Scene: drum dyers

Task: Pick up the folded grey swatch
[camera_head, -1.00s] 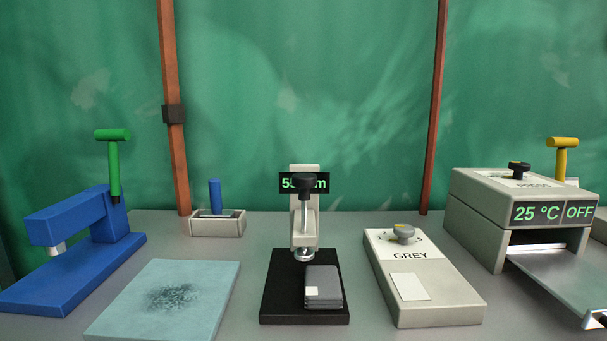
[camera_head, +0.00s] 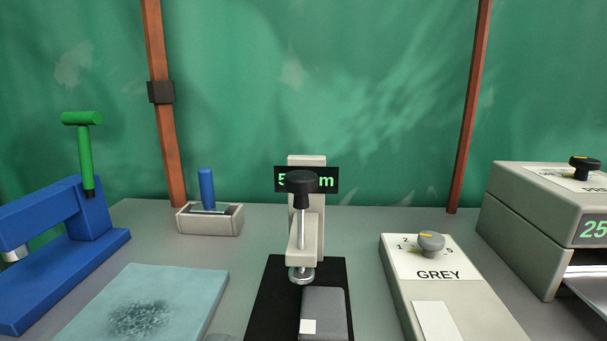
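The folded grey swatch (camera_head: 333,309) is a dark grey stack with a small white label at its lower left. It lies on the black base (camera_head: 266,300) of a thickness gauge, at the bottom middle of the view. The gauge's light post and black plunger knob (camera_head: 301,182) stand just behind it. The silver foot (camera_head: 301,275) is beside and behind the swatch's back left corner; I cannot tell whether they touch. The swatch's near edge is cut off by the frame. My gripper is not in view.
A grey-scale box (camera_head: 451,307) with a dial stands to the right, and a press (camera_head: 541,200) beyond it. A light blue pad (camera_head: 155,304) lies left, with a blue punch (camera_head: 62,236) behind it. A small tray (camera_head: 209,221) holds a blue stick. Bare table shows between these.

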